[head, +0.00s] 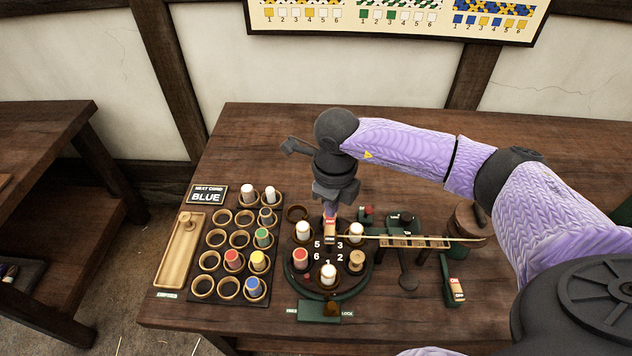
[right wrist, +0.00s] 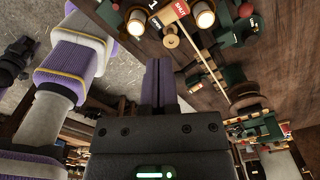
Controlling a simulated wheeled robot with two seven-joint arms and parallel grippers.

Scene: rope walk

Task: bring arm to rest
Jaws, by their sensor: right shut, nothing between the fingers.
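My right arm comes in from the right and reaches over the table (head: 420,135). My right gripper (head: 331,212) points down above the back of a round dark holder (head: 300,283) with numbered places. Its fingers are together in the right wrist view (right wrist: 157,75), with nothing between them. In the head view the fingertips overlap a small red-and-pale block (head: 330,232); I cannot tell whether they touch it. My left gripper is not in view.
A rack of cups (head: 203,286) with several coloured bobbins and a wooden tray (head: 179,252) stand to the left. A sign reads "NEXT CARD BLUE" (head: 206,195). A thin rod (head: 462,238) runs right from the holder to a wooden post (head: 468,216). The table's back left is clear.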

